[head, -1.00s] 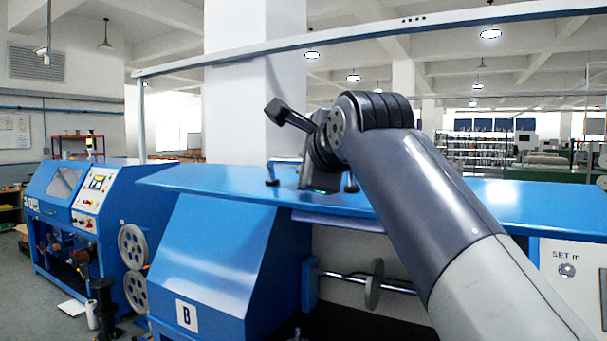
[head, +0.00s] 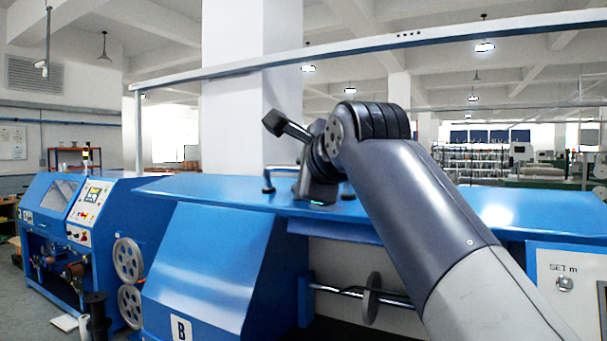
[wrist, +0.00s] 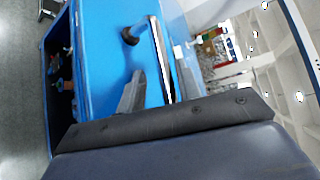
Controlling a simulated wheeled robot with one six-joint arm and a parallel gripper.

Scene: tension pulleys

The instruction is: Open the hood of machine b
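Machine b (head: 205,262) is the blue machine with a "B" label (head: 181,328) on its front, in the head view. Its hood is the long blue top panel (head: 215,192), which looks lowered and roughly level. A handle (head: 268,182) with dark posts stands on the hood; the wrist view shows its pale bar (wrist: 155,42). My gripper (wrist: 160,88) is over the hood at the handle, its fingers apart on either side of the bar. Whether they touch it I cannot tell. In the head view my gripper (head: 317,192) is partly hidden by my wrist.
Another blue machine (head: 55,215) with a control panel stands at the left, beside grey reels (head: 128,260). A pale overhead rail (head: 360,48) runs above the hood. A white pillar (head: 232,110) rises behind. Grey floor shows at the far left.

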